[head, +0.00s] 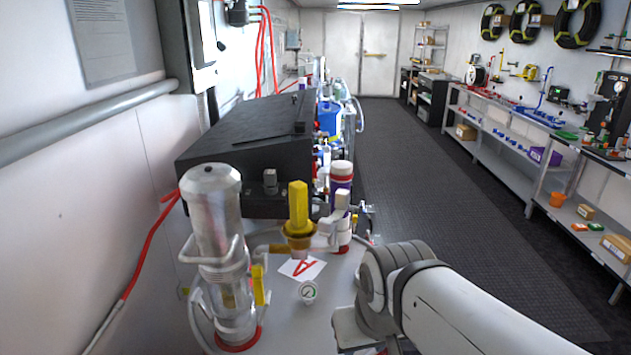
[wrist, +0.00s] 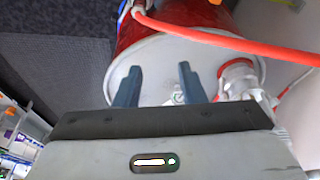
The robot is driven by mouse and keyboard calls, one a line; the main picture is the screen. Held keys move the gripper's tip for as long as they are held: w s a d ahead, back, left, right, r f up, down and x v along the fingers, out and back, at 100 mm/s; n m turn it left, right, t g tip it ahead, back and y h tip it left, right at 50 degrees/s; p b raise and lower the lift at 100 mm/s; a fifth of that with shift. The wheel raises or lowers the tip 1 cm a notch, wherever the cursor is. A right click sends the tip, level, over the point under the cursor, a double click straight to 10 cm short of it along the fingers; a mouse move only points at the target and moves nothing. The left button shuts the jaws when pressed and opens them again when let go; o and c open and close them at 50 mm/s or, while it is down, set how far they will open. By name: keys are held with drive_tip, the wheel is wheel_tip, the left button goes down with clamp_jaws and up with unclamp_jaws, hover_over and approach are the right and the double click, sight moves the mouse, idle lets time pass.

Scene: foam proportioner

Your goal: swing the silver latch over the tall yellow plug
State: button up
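A tall yellow plug (head: 298,203) stands upright in a brass-coloured fitting (head: 298,235) above the grey drum top in the head view. A curved silver bar (head: 212,252) wraps the front of the clear cylinder to the left of the plug. I cannot tell whether this bar is the latch. No silver piece is seen lying over the plug's top. In the wrist view my gripper (wrist: 159,85) has its two blue fingers apart with nothing between them. They point toward a pale round lid (wrist: 155,55). The gripper does not show in the head view.
A black case (head: 250,140) stands behind the plug. A red hose (wrist: 225,40) crosses the wrist view. The aisle floor (head: 430,170) is clear.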

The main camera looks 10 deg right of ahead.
drive_tip(key=shift+o, duration=0.2)
drive_tip(key=shift+d, duration=0.15)
drive_tip(key=shift+o, duration=0.6)
drive_tip(key=shift+r, duration=0.15)
wheel_tip(320, 180, up, 21)
drive_tip(key=n+g+y, duration=0.1)
drive_tip(key=n+y, duration=0.3)
drive_tip(key=n, duration=0.7)
hover_over(343, 191)
drive_tip(key=s+d, duration=0.2)
drive_tip(key=p+x, duration=0.1)
drive_tip(key=x, duration=0.6)
drive_tip(key=shift+w+d+f, duration=0.1)
drive_tip(key=shift+w+f, duration=0.15)
clamp_jaws()
